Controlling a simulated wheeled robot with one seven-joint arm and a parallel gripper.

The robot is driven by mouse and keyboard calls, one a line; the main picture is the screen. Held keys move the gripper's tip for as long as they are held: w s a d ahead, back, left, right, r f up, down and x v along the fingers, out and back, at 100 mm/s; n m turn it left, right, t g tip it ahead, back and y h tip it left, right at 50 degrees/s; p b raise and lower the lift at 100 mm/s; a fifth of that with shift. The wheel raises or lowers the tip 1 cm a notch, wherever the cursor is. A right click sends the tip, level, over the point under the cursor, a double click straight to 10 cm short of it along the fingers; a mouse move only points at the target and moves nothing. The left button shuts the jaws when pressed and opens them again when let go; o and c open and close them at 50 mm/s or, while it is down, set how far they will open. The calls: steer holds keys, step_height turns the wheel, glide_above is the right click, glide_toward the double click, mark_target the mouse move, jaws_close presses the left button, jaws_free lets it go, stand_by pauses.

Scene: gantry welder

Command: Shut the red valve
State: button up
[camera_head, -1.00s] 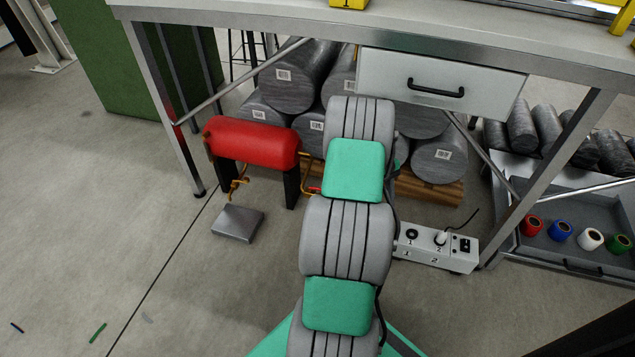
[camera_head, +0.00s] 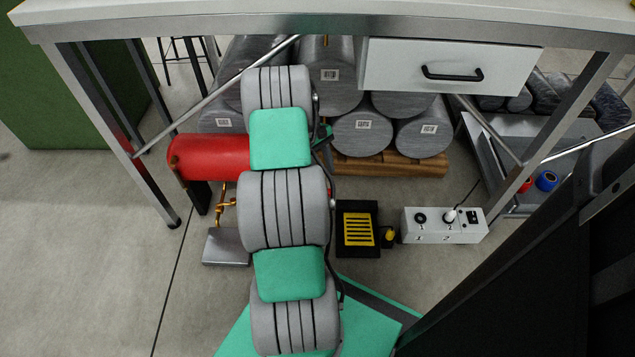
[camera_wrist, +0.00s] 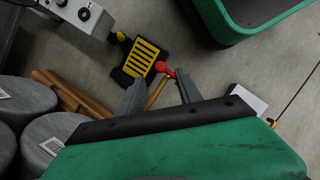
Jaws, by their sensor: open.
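The red valve shows as a small round red knob (camera_wrist: 166,68) on an orange pipe (camera_wrist: 155,94) in the wrist view. My gripper (camera_wrist: 161,76) is open, with its two grey fingers on either side of the knob in the picture. I cannot tell how far the knob lies beyond the fingertips, and no contact is visible. In the head view, my arm covers the gripper and most of the valve. A red cylinder tank (camera_head: 207,157) lies on dark supports left of my arm, its right end hidden behind the arm.
A workbench (camera_head: 330,27) with a drawer (camera_head: 447,68) stands over grey rolls (camera_head: 362,132) on a wooden pallet (camera_head: 395,167). A black-yellow stand (camera_head: 358,230), a socket box (camera_head: 443,225) and a metal block (camera_head: 226,247) sit on the floor. Open floor lies at left.

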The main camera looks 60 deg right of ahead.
mark_target(329, 191)
steer(key=b+x, duration=0.2)
steer(key=x, duration=0.5)
steer(key=shift+b, duration=0.4)
jaws_close()
stand_by(0.8)
